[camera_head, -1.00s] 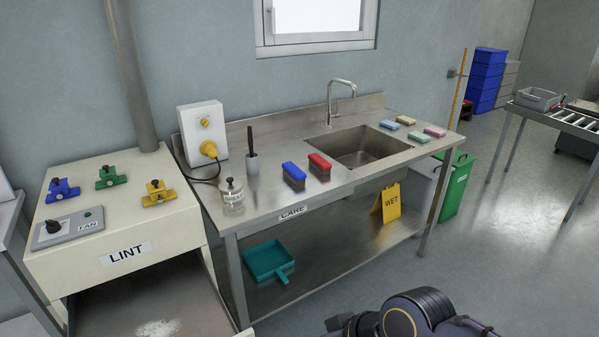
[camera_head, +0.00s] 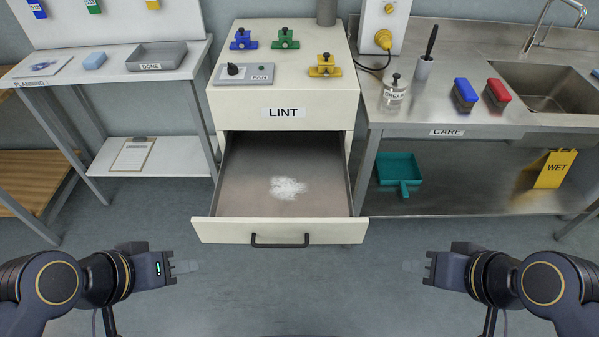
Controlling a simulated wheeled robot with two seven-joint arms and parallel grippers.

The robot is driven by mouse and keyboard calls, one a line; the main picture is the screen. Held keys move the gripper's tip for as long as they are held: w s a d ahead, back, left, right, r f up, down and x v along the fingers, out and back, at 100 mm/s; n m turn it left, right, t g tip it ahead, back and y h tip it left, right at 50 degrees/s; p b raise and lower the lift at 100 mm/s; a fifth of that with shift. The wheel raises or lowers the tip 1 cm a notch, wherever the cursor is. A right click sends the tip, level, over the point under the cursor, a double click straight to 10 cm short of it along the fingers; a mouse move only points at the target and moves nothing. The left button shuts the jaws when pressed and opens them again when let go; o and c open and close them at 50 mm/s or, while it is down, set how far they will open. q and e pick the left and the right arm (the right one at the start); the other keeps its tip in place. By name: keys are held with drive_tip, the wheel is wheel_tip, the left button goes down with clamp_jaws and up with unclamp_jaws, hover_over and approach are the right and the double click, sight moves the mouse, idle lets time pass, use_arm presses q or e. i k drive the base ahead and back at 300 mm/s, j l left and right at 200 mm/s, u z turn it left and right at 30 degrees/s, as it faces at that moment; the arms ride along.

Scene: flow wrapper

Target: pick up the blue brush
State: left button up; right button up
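The blue brush (camera_head: 464,94) has a blue top and dark bristles. It stands on the steel sink counter, left of a red brush (camera_head: 497,94) of the same shape. My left gripper (camera_head: 188,267) is at the lower left, in front of the open drawer and to its left. My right gripper (camera_head: 412,266) is at the lower right, in front of the counter and well below the blue brush. Both grippers are apart from any object.
The LINT drawer (camera_head: 228,198) is pulled out, with white lint (camera_head: 287,188) inside. A jar (camera_head: 393,94), a cup with a dark-handled tool (camera_head: 424,68) and the sink (camera_head: 543,88) share the counter (camera_head: 440,112). A teal dustpan (camera_head: 399,170) and yellow WET sign (camera_head: 555,168) are on the lower shelf.

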sight(467, 96)
drive_tip(key=i+l+u, duration=0.2)
drive_tip(key=l, duration=0.4)
drive_tip(key=i+l+u, duration=0.2)
drive_tip(key=l, duration=0.4)
drive_tip(key=i+l+u, duration=0.25)
drive_tip(key=l, duration=0.4)
drive_tip(key=l+u, duration=0.2)
drive_tip(key=l, duration=0.5)
drive_tip(key=l+u, duration=0.2)
drive_tip(key=l, duration=0.45)
drive_tip(key=i, duration=0.05)
